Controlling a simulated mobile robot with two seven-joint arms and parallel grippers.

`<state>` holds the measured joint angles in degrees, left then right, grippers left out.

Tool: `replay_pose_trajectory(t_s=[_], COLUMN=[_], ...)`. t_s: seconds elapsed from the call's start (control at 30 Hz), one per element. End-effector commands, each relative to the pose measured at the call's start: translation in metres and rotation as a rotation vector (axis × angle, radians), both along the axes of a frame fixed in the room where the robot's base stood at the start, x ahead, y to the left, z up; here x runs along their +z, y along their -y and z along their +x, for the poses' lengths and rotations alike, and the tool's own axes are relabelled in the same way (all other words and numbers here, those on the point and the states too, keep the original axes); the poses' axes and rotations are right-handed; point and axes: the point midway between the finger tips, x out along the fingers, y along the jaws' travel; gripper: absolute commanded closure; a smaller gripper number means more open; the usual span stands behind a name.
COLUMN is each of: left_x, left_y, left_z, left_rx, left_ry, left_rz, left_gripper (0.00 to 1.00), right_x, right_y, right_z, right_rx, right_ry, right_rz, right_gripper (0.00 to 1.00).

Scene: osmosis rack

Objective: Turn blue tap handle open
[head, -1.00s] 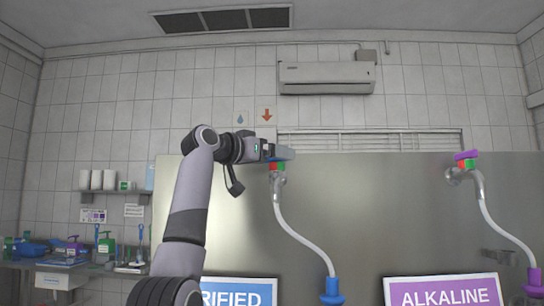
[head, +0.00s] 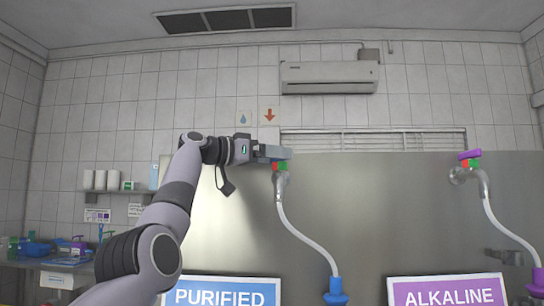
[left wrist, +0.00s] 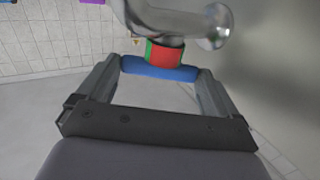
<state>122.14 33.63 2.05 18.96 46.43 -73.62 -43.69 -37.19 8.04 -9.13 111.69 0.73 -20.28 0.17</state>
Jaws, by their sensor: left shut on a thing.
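The blue tap handle (left wrist: 158,69) lies crosswise between the two fingers of my left gripper in the left wrist view, with a finger against each end. Just beyond it are the tap's red and green collar (left wrist: 166,53) and the shiny metal tap body (left wrist: 165,20). In the head view my left gripper (head: 283,153) is at the top of the purified-water tap, and its fingers hide most of the handle. The collar (head: 282,167) shows just below the fingers. My right gripper is in neither view.
A white hose (head: 296,232) runs down from this tap to a blue fitting (head: 336,291). A PURIFIED sign (head: 220,294) stands below. To the right is a second tap with a purple handle (head: 470,155). A metal panel (head: 385,215) stands behind both taps.

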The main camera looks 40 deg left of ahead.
Motion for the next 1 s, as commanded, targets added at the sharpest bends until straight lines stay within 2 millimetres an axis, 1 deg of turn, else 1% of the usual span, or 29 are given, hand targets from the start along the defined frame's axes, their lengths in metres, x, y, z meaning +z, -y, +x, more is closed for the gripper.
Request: replay_pose_trajectory(t_s=[0.07,0.67,0.7,0.9,1.0], left_x=[0.0043,0.0033,0.0033,0.0021,0.0008], left_y=[-0.0024,0.0001,0.0002,0.0007,-0.0004], left_z=[-0.0024,-0.0020,-0.0021,-0.0015,-0.0045], left_rx=[-0.001,-0.020,-0.020,-0.022,-0.022], left_ry=[0.014,0.015,0.015,0.011,0.011], left_rz=[-0.006,-0.002,-0.002,-0.001,-0.001], left_gripper=[0.37,0.37,0.00,0.00,0.00], right_x=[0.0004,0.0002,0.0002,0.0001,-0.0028], right_y=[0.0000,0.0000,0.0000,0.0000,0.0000], right_z=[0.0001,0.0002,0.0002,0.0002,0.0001], right_rx=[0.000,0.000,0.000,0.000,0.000], right_ry=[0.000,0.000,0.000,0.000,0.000], right_rz=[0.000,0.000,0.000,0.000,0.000], right_gripper=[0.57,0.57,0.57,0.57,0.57])
